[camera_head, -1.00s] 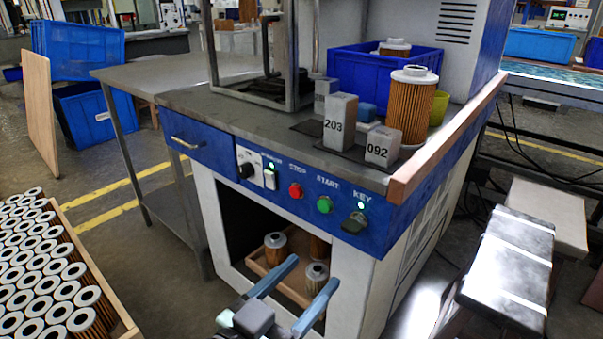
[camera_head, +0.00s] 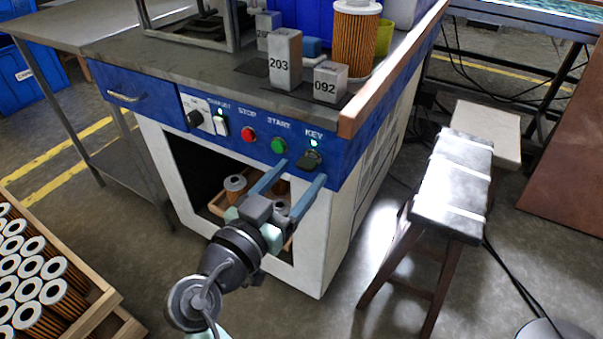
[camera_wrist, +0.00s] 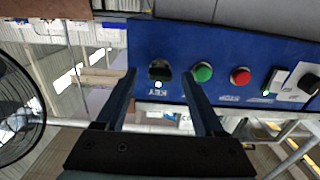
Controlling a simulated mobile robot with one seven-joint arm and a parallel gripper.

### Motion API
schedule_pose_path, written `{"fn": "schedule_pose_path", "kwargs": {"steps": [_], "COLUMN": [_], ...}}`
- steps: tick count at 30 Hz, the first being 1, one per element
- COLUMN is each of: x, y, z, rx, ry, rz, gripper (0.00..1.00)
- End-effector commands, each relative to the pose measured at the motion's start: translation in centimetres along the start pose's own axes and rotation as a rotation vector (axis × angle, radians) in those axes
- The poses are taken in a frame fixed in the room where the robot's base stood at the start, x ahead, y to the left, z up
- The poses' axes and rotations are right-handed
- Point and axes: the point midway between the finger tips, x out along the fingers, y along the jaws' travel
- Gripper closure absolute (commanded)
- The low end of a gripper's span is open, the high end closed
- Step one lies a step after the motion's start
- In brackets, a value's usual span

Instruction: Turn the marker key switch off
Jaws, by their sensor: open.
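The key switch (camera_head: 309,160) is a dark knob at the right end of the blue control panel (camera_head: 160,103), under a lit green lamp and the label KEY. It also shows in the wrist view (camera_wrist: 160,70), upside down, between my fingers and beyond their tips. My gripper (camera_head: 296,172) is open and empty, with two blue fingers pointing at the panel just below and left of the key switch. I cannot tell from the head view how close the fingertips are to the panel. The knob's exact angle is too small to tell.
The green START button (camera_head: 279,146) and red STOP button (camera_head: 248,134) sit left of the key. A black rotary knob (camera_head: 195,118) and a white rocker switch (camera_head: 220,125) are farther left. Blocks 203 (camera_head: 285,64) and 092 (camera_head: 329,84) stand above. A stool (camera_head: 453,185) stands right.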

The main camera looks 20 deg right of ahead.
Motion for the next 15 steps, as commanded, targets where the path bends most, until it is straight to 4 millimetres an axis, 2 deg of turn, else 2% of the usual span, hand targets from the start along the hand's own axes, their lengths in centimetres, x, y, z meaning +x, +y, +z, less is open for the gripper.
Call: {"fn": "schedule_pose_path", "kwargs": {"steps": [6,15], "x": [1.9,2.0], "y": [0.0,0.0], "z": [0.0,-0.1], "rx": [0.001,0.0], "ry": [0.0,0.0], "rz": [0.001,0.0], "gripper": [0.3,0.3]}}
